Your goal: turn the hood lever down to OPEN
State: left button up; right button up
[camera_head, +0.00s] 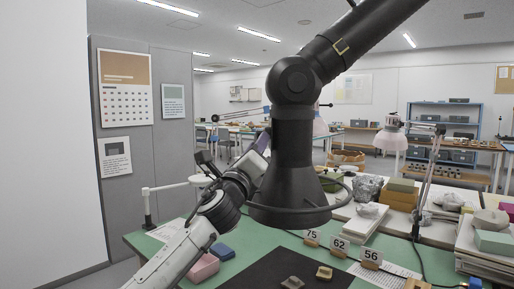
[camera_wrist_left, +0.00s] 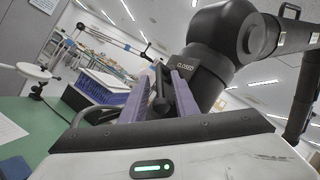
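The black extraction hood (camera_head: 291,190) hangs from a jointed black duct in the middle of the head view; it also shows at upper right in the left wrist view (camera_wrist_left: 205,70). A plate (camera_wrist_left: 185,50) reading CLOSED is on the hood's neck. The dark lever (camera_wrist_left: 161,95) stands between the two purple fingers of my left gripper (camera_wrist_left: 161,82) in the left wrist view. The fingers look apart, with the lever between them; contact is not clear. In the head view my left gripper (camera_head: 258,152) is at the hood's left side, and the lever is hidden there. My right gripper is not in view.
A green table holds a dark mat (camera_head: 270,272) with sherds, number cards (camera_head: 341,245), a pink tray (camera_head: 203,268) and a blue box (camera_head: 222,251). A desk lamp (camera_head: 390,139) stands at right. A grey partition (camera_head: 172,170) is at left.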

pick_arm(q)
jog(key=v, duration=1)
jog(key=shift+s, duration=0.15)
